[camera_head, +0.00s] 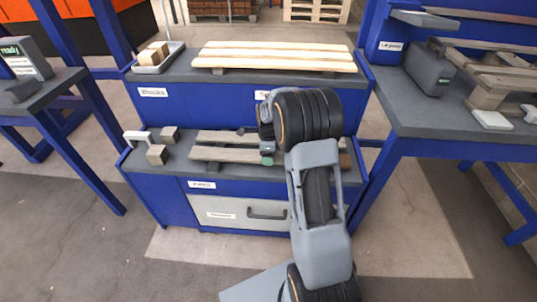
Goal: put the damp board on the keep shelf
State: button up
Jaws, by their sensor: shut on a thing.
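Two grey-green weathered boards (222,154) lie side by side across the lower blue shelf, on the left of my arm. I cannot tell by look which one is the damp board. My gripper (267,148) is at their right end, low over this shelf and largely hidden behind my own wrist. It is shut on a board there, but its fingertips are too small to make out.
Wooden blocks (157,154) and a white bracket (137,138) sit left on the lower shelf. A grey tray (158,63) holds blocks above. A grey drawer (235,213) is below. The right bench (420,115) carries a grey case (433,78) and planks; a left bench (45,95) stands apart.

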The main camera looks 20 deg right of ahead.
jog(key=shift+f, duration=0.15)
jog(key=o, duration=1.1)
notch_tip(320, 180, up, 12)
jog(key=p, duration=0.4)
jog(key=s+a+r+n+t, duration=0.1)
jog(key=s+a+n, duration=0.2)
jog(key=s+n, duration=0.4)
jog(key=s+a+r+n+t, duration=0.1)
jog(key=s+a+r+n, duration=0.1)
jog(key=s+a+n, duration=0.2)
jog(key=s+a+r+n, duration=0.2)
jog(key=s+a+n, duration=0.1)
jog(key=s+n, duration=0.7)
jog(key=shift+s+a+r+n+t, duration=0.1)
jog(key=shift+s+a+n+t, duration=0.1)
jog(key=shift+n, duration=0.5)
jog(key=shift+s+a+r+n+t, duration=0.1)
jog(key=shift+s+n+t, duration=0.1)
jog(key=shift+n, duration=0.5)
